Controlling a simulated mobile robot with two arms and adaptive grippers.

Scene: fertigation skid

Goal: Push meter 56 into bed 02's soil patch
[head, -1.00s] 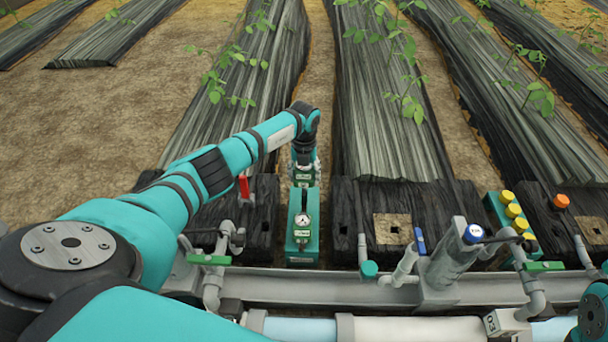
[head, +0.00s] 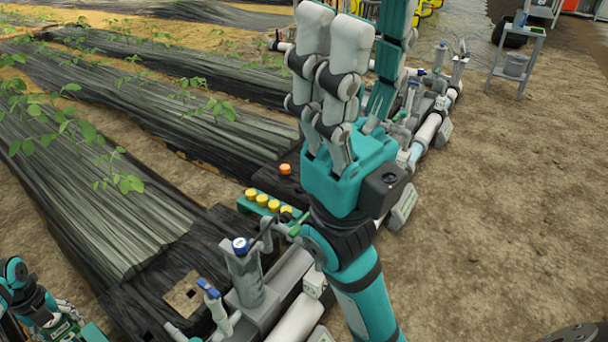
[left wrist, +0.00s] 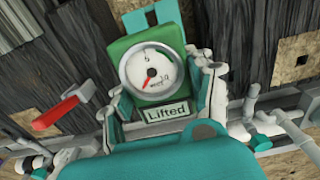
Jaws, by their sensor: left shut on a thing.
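A green meter (left wrist: 117,51) with a round white dial fills the middle of the left wrist view. Its label reads "Lifted"; I see no number 56. My left gripper (left wrist: 164,85) is shut on it, with grey fingers along both sides. In the head view, the left gripper (head: 50,312) and the meter (head: 66,330) are at the lower left edge. A square tan soil patch (head: 185,297) lies in black bed film right of them; its bed number is not readable. Another soil patch (left wrist: 297,58) shows at right in the wrist view. My right gripper (head: 350,75) is raised, fingers up, open and empty.
A blue-capped grey cylinder (head: 245,270), a blue-handled valve (head: 213,303) and pipes line the bed's front. Yellow caps (head: 262,200) stand in a teal block beyond. A red lever (left wrist: 68,107) is left of the meter. Bare ground lies right.

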